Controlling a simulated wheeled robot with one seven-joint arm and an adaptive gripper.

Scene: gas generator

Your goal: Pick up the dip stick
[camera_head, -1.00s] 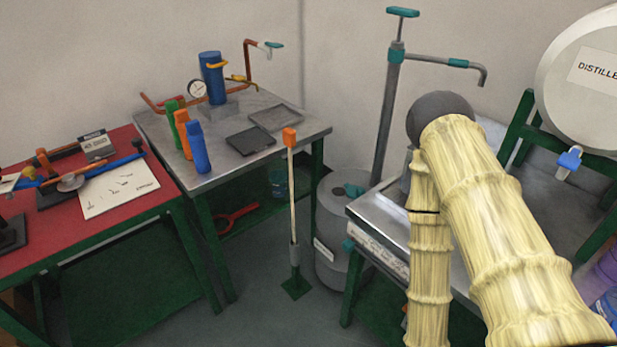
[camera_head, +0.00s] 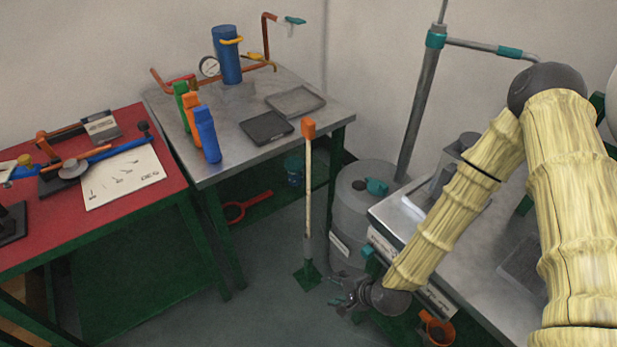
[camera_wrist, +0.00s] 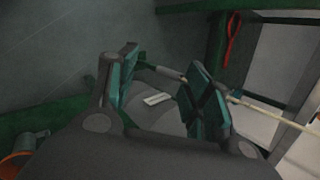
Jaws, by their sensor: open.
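The dip stick (camera_head: 308,185) is a thin pale stick with an orange block on top. It stands upright in a grey tube on a green foot on the floor, between the tables. My gripper (camera_head: 345,291) is low, to the right of the stick's lower end in the head view. In the wrist view the gripper (camera_wrist: 165,88) is open, with dark teal pads apart. A pale stick, seemingly the dip stick (camera_wrist: 275,110), runs out to the right behind the right finger. Its orange top is outside the wrist view, and I cannot tell whether anything touches it.
A grey drum (camera_head: 357,205) stands close behind the stick. A metal-topped table (camera_head: 385,208) is at right beside my arm, with an orange container (camera_head: 437,328) below. A second metal table (camera_head: 225,165) and a red table (camera_head: 100,220) stand left.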

